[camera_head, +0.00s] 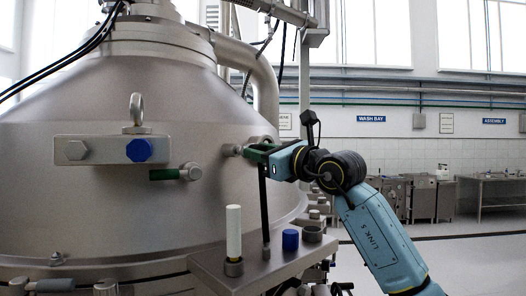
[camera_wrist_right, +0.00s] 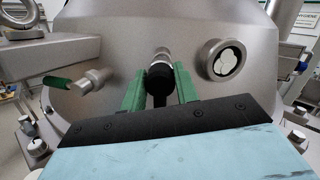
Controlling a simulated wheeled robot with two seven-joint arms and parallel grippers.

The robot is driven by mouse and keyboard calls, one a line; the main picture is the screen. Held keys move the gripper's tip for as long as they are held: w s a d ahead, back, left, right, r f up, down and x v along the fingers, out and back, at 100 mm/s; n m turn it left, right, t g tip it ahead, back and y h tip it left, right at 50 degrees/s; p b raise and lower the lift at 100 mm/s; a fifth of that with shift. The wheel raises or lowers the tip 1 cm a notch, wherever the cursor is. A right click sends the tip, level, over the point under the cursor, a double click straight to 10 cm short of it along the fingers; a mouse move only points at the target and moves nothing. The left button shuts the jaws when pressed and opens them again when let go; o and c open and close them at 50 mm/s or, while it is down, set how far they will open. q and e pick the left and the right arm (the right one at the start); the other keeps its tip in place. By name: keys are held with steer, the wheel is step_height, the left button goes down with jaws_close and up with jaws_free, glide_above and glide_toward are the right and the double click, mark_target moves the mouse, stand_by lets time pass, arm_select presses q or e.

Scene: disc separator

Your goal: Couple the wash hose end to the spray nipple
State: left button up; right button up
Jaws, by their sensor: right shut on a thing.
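My right gripper (camera_head: 260,150) is at the side of the big steel separator bowl (camera_head: 150,110). Its green fingers are shut on the black wash hose end, which shows between them in the wrist view (camera_wrist_right: 158,78). The black hose (camera_head: 264,205) hangs straight down below the gripper. The steel spray nipple (camera_wrist_right: 161,56) sticks out of the bowl wall directly beyond the hose end and in line with it. It also shows in the head view (camera_head: 231,150). Whether the hose end only touches the nipple or sits over it, I cannot tell. My left gripper is out of view.
A valve with a green handle (camera_head: 165,174) sticks out left of the nipple. A round sight glass (camera_wrist_right: 227,60) is right of it. A steel shelf (camera_head: 215,272) below carries a white rod (camera_head: 234,232) and a blue cap (camera_head: 290,239). The floor right of my arm is clear.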

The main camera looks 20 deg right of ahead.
steer(key=shift+w+a+r, duration=0.1)
steer(key=shift+w+a, duration=0.1)
steer(key=shift+w, duration=0.15)
steer(key=shift+w+a+p, duration=0.25)
steer(key=shift+w+p, duration=0.2)
steer(key=shift+w, duration=0.05)
steer(key=shift+w+a, duration=0.1)
steer(key=shift+w, duration=0.05)
steer(key=shift+w+a+p, duration=0.15)
steer(key=shift+w+p, duration=0.15)
steer(key=shift+p, duration=0.15)
steer(key=o, duration=1.2)
steer(key=shift+w+a, duration=0.1)
steer(key=shift+w, duration=0.2)
steer(key=shift+s, duration=0.2)
